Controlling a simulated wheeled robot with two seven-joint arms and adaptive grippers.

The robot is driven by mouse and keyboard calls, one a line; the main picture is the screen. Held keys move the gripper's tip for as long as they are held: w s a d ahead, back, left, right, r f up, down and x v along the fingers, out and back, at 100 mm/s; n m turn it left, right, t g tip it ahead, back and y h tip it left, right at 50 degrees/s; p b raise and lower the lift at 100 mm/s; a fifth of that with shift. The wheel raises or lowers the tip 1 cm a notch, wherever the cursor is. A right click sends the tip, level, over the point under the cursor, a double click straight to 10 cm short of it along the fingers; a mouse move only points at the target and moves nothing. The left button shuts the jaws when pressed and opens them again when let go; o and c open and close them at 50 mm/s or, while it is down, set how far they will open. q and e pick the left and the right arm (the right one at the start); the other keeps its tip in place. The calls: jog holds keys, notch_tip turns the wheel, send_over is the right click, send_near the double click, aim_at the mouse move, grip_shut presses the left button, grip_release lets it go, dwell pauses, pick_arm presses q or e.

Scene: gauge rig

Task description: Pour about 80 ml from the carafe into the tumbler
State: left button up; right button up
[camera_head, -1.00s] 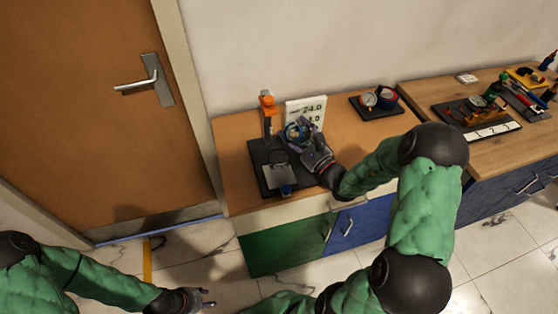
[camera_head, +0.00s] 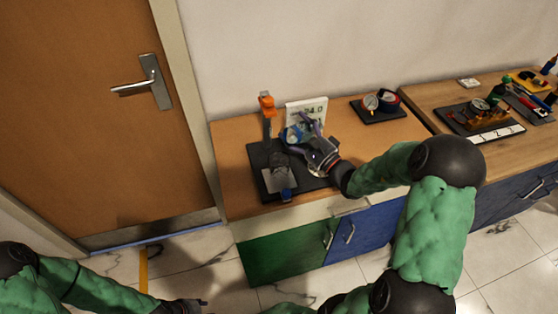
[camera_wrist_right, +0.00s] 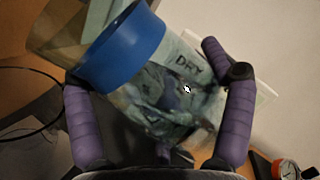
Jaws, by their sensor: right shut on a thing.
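The clear carafe with a blue band (camera_wrist_right: 125,48) is held between the purple fingers of my right gripper (camera_wrist_right: 165,105) in the right wrist view. It is tilted, and marked paper shows through or behind it. In the head view, the carafe (camera_head: 293,134) is above the black base, its mouth side toward the left. My right gripper (camera_head: 312,143) is around it. My left gripper (camera_head: 186,306) is low at the bottom edge, mostly cut off.
An orange-topped post (camera_head: 267,106) rises at the base's back left. A white display panel (camera_head: 306,108) stands behind the carafe. A black tray with gauges (camera_head: 376,106) lies to the right. The bare wooden top (camera_head: 232,140) is clear at the left.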

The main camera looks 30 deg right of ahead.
jog(key=shift+n+b, duration=0.4)
jog(key=shift+n, duration=0.1)
jog(key=shift+a+r+n+y, duration=0.2)
jog(key=shift+n+y, duration=0.1)
jog(key=shift+n, duration=0.1)
jog(key=shift+d+r+b, duration=0.1)
jog(key=shift+d+b, duration=0.05)
jog(key=shift+b, duration=0.2)
jog(key=shift+r+n, duration=0.2)
jog(key=shift+n, duration=0.3)
dwell(0.7)
jog(key=shift+r+n+b, duration=0.15)
jog(key=shift+n+b, duration=0.15)
jog(key=shift+b, duration=0.15)
dwell(0.4)
